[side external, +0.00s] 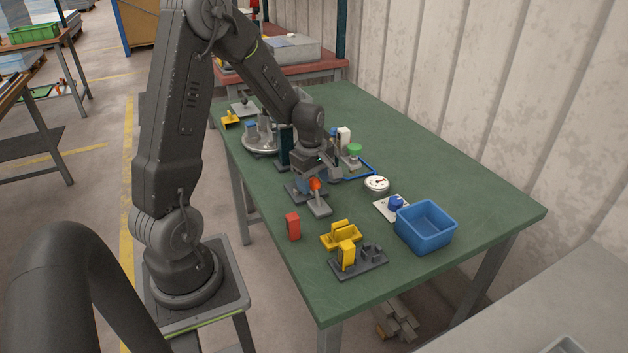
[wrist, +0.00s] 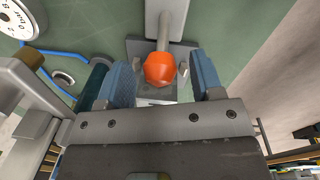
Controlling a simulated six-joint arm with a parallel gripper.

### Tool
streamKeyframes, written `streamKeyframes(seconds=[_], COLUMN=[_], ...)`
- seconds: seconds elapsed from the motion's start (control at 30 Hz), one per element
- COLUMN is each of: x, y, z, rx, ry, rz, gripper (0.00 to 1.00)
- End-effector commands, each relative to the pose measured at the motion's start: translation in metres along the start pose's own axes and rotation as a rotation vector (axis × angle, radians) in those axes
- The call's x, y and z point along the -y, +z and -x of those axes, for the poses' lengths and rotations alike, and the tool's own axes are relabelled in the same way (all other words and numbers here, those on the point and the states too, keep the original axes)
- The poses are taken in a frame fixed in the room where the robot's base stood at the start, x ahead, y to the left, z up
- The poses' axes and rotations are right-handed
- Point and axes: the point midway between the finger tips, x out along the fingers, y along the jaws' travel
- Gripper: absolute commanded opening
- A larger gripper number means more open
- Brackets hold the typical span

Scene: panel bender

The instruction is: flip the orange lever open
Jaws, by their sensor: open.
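The orange lever's knob (wrist: 160,69) shows in the wrist view at the end of a grey shaft (wrist: 166,28). It also shows in the side view as a small orange spot (side external: 315,184) beside a grey base. My gripper (wrist: 159,60) is open, with one blue-padded finger on each side of the knob. Gaps show between the knob and both fingers in that view. In the side view my gripper (side external: 309,180) points down at the lever and partly hides its mount. I cannot tell the exact height of the fingertips relative to the knob.
A white dial gauge (side external: 377,184), a blue cable (side external: 367,167) and a green-topped button (side external: 354,149) are close by on the green table (side external: 450,180). A red block (side external: 293,226), yellow parts (side external: 341,235) and a blue bin (side external: 425,232) stand nearer the front.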

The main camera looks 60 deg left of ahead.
Motion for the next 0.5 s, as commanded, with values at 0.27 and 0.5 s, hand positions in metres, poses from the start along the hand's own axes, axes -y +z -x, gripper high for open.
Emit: streamKeyframes(seconds=[0.27,0.5], x=[0.0001,0.0000], y=[0.0002,0.0002], z=[-0.0037,-0.0034], rx=[0.000,0.000], ry=[0.000,0.000], rz=[0.000,0.000], gripper=[0.60,0.43])
